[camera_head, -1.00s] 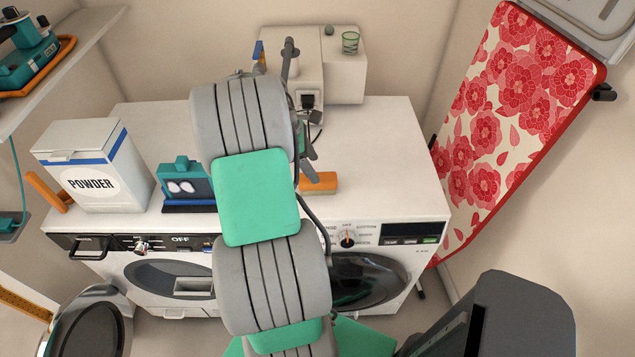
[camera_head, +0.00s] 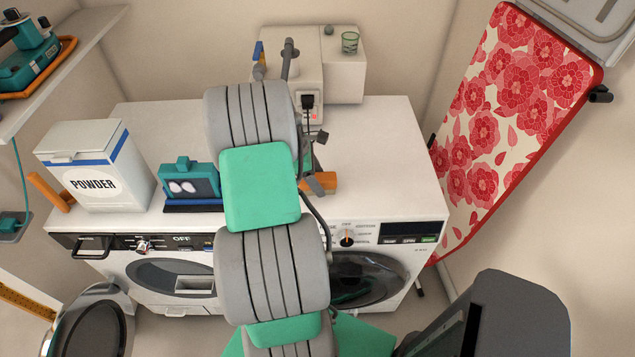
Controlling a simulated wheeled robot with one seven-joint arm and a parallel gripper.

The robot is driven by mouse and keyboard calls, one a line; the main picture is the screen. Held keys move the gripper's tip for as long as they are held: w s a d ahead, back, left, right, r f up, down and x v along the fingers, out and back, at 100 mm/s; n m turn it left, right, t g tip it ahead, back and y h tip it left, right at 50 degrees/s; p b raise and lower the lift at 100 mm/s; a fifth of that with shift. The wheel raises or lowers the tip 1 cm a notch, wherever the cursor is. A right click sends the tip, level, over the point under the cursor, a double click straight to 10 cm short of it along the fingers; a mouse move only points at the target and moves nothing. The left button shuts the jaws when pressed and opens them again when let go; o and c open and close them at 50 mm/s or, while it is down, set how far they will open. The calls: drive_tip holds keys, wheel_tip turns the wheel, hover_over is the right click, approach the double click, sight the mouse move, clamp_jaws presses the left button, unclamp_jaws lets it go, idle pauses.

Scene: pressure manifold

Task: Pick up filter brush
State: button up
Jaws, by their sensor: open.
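An orange block-like piece (camera_head: 331,181), which may be the filter brush, lies on the white machine top near its front edge, right of my arm. I cannot make out bristles. My gripper (camera_head: 320,162) is open, with its grey fingers partly in front of the orange piece. The fingers look small and are partly hidden behind my arm. I cannot tell whether they touch the piece.
A white powder box (camera_head: 95,165) and a teal device (camera_head: 188,186) stand left of my arm. A white unit (camera_head: 342,78) with a green glass (camera_head: 350,42) is at the back. The right machine top (camera_head: 385,150) is clear. A floral ironing board (camera_head: 515,110) leans at right.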

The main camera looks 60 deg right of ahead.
clamp_jaws()
idle(0.8)
